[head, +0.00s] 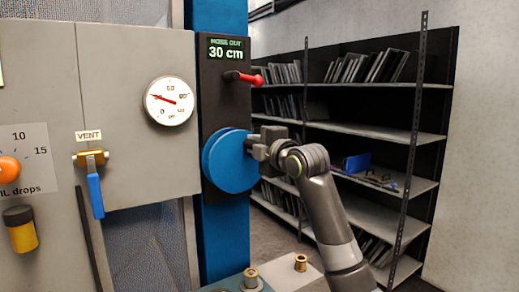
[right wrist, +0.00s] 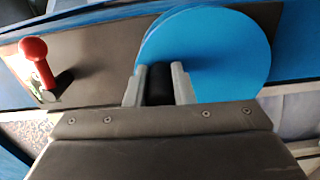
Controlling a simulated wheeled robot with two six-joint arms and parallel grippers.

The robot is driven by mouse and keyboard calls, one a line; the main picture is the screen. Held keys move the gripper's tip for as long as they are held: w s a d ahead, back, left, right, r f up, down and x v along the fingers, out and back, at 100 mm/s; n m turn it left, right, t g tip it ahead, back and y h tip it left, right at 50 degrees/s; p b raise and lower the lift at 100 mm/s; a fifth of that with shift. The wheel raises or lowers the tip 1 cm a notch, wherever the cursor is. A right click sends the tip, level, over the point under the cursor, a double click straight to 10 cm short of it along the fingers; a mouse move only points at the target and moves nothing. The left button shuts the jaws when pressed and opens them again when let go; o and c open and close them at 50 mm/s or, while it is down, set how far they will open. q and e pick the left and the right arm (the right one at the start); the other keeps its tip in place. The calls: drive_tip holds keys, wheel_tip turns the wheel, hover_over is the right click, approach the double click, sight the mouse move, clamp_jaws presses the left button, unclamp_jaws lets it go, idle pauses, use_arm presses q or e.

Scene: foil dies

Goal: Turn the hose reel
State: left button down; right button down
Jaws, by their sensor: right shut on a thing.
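The hose reel is a blue disc (head: 228,162) on a dark panel (head: 219,95) fixed to a blue post. It also shows in the right wrist view (right wrist: 225,55). My right gripper (head: 254,146) reaches it from the right and is shut on a dark handle (right wrist: 159,85) that stands out from the disc. In the right wrist view the two fingers lie on either side of this handle. A display (head: 226,49) above the reel reads "HOSE OUT 30 cm". A red-knobbed lever (head: 245,78) sits between display and reel, also seen in the right wrist view (right wrist: 36,60). My left gripper is not in view.
A grey cabinet on the left carries a round gauge (head: 169,101), a vent valve with blue lever (head: 95,190) and an orange knob (head: 8,169). Brass fittings (head: 300,262) stand below. Shelves with dark plates (head: 370,67) are behind my right arm.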

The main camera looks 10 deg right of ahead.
drive_tip(key=n, duration=0.1)
drive_tip(key=a+n, duration=0.1)
drive_tip(key=n, duration=0.1)
drive_tip(key=s+a+n, duration=0.1)
drive_tip(key=n, duration=0.1)
drive_tip(key=shift+a+r+b, duration=0.15)
drive_tip(key=shift+r+b, duration=0.15)
drive_tip(key=shift+b, duration=0.1)
drive_tip(key=shift+n, duration=0.3)
drive_tip(key=c, duration=1.2)
unclamp_jaws()
drive_tip(key=shift+w+a, duration=0.1)
drive_tip(key=shift+c, duration=0.2)
drive_tip(key=shift+s+d, duration=0.25)
drive_tip(key=shift+s, duration=0.35)
drive_tip(key=b+v, duration=0.4)
drive_tip(key=v, duration=1.2)
